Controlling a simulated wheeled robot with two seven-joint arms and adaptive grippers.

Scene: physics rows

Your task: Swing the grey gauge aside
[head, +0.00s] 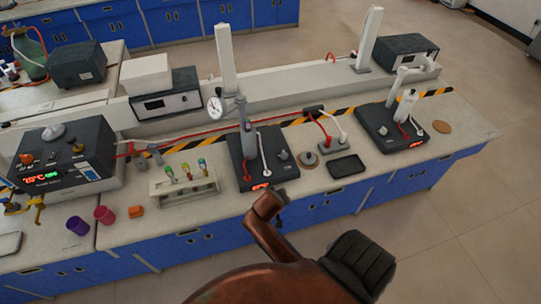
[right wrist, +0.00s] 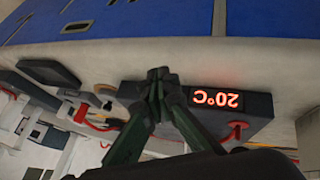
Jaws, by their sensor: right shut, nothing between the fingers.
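The gauge (head: 216,105) has a round white dial and stands beside the top of a grey upright column (head: 246,128) over the middle hotplate (head: 250,176). My right gripper (head: 281,211) is at the front edge of the bench, low and in front of that hotplate, well below and apart from the gauge. In the right wrist view its green fingers (right wrist: 158,74) meet at the tips with nothing between them. A red 20°C display (right wrist: 215,99) shows upside down just beyond the fingers. The gauge is not seen in that view. My left gripper is not in view.
A rack of tubes (head: 183,187) stands left of the hotplate. A black flat slab (head: 346,167) and a small round disc (head: 308,158) lie to its right. A second hotplate (head: 390,130) carries a white bottle (head: 405,105). Red and white hoses run across the bench.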

